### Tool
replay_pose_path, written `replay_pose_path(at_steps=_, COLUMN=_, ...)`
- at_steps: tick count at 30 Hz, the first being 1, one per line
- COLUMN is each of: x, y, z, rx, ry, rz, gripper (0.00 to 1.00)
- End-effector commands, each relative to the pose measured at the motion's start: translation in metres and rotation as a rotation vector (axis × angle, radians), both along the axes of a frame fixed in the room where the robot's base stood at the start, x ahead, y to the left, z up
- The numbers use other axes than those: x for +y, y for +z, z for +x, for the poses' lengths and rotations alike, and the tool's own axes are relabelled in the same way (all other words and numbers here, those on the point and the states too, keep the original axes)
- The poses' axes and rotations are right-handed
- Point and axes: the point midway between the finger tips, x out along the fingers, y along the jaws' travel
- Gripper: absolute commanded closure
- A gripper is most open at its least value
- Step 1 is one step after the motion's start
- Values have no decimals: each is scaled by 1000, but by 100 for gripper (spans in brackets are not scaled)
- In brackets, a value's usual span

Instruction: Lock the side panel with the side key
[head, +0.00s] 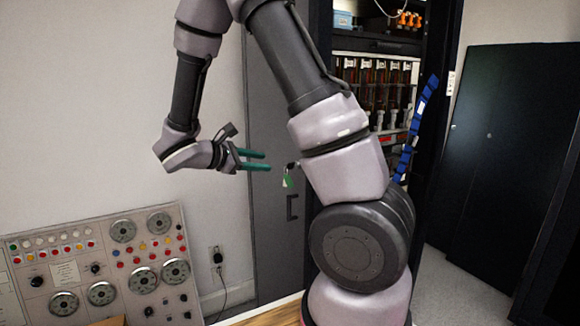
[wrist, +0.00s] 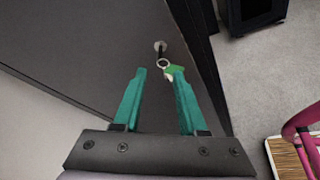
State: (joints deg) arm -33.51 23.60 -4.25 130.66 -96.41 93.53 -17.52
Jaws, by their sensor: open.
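The side panel (head: 268,215) is a tall dark grey door of a rack, and it also fills the upper left of the wrist view (wrist: 95,45). The side key (wrist: 162,52) sits in the round lock on the panel, with a ring and a green tag (head: 288,181) hanging from it. My gripper (head: 267,160) has teal fingers and is open in front of the panel, just left of the key in the head view. In the wrist view the key ring lies just beyond the fingertips, and the green tag is by the right fingertip. The key's turned angle is too small to tell.
A dark handle (head: 292,207) is on the panel below the key. A control console (head: 75,270) with dials and buttons stands at lower left. The rack's open front (head: 378,85) shows equipment and blue cables. Dark cabinets (head: 500,150) stand at right.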

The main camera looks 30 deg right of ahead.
Motion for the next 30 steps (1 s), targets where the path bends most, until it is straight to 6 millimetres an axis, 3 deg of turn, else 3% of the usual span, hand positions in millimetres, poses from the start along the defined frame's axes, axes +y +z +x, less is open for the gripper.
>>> replay_pose_path(at_steps=15, x=-80, y=-27, z=20, rx=-1, ry=-6, rz=2, gripper=59)
replay_pose_path(at_steps=21, x=-94, y=-32, z=25, rx=-1, ry=-4, rz=3, gripper=59)
replay_pose_path(at_steps=30, x=-96, y=-32, z=25, rx=-2, ry=-3, rz=3, gripper=59)
